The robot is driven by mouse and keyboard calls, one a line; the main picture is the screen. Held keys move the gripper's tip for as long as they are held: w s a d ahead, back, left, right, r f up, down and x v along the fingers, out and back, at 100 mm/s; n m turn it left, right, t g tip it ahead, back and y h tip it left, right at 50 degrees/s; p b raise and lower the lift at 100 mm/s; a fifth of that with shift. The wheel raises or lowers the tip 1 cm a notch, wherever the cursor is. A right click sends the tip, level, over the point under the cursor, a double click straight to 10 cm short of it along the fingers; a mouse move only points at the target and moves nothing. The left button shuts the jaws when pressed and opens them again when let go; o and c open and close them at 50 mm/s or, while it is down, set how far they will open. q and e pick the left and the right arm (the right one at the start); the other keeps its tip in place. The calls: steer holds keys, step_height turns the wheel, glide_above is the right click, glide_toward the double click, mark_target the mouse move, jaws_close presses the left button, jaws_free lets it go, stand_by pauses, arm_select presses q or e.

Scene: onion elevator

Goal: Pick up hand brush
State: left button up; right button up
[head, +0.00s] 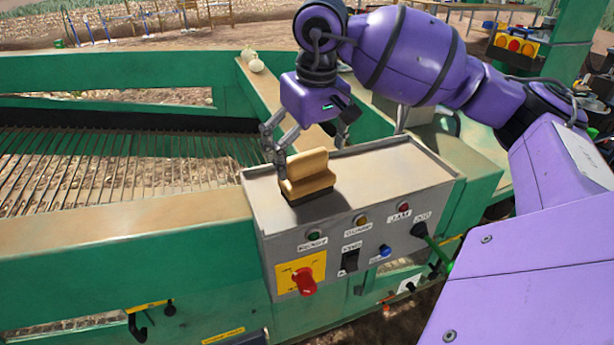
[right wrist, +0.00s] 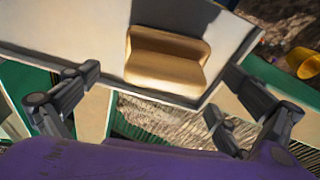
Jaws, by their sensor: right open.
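The hand brush (head: 308,172) has a tan wooden back and dark bristles. It stands bristles down on top of the grey control box, near its left end. My right gripper (head: 304,152) is open just behind and above the brush in the head view, with one finger close to the brush's left side. In the right wrist view the brush (right wrist: 167,62) lies ahead of the open fingers, between their lines. Whether a finger touches it I cannot tell. My left gripper is not in view.
The control box (head: 390,165) has lamps, a red rotary switch (head: 304,281) and a black switch on its front. Green machine rails and a rod conveyor (head: 90,165) lie to the left. The box top right of the brush is clear.

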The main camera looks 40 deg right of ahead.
mark_target(305, 172)
steer(key=f, duration=0.2)
steer(key=f+p, duration=0.1)
steer(key=shift+a+f, duration=0.2)
steer(key=shift+a, duration=0.05)
steer(key=shift+w+f, duration=0.1)
steer(key=shift+f, duration=0.25)
steer(key=shift+w+f, duration=0.1)
steer(key=shift+f, duration=0.15)
steer(key=c, duration=1.2)
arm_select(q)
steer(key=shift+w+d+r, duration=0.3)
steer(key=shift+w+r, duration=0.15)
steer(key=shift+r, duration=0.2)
arm_select(e)
steer(key=shift+r, duration=0.15)
